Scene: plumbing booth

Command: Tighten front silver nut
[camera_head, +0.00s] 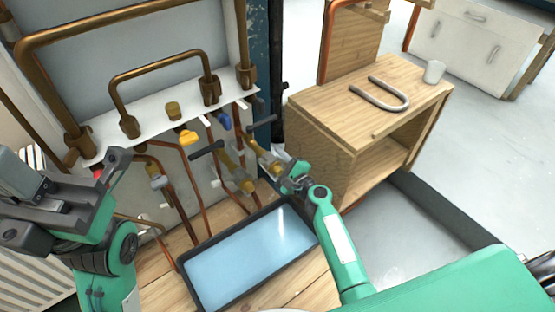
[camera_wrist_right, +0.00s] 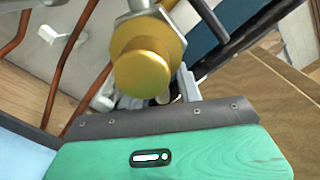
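In the head view, my right gripper (camera_head: 281,167) reaches in from the right to the brass valve fittings (camera_head: 262,155) at the panel's right end. In the right wrist view, a round brass piece (camera_wrist_right: 141,66) fills the middle, with a silver nut-like part (camera_wrist_right: 141,10) above it. A grey finger (camera_wrist_right: 188,84) stands just right of the brass piece. The fingertips are partly hidden behind it, so I cannot tell whether they grip anything. My left gripper (camera_head: 75,195) is at the left, in front of the panel and away from these fittings; its opening is unclear.
A black-rimmed tray (camera_head: 214,297) of blue water lies on the wooden floor below the pipes. A wooden cabinet (camera_head: 320,115) stands close right of my right gripper, bearing a U-shaped pipe (camera_head: 385,104) and a white cup (camera_head: 434,71). Copper pipes (camera_head: 160,70) and valve handles crowd the panel.

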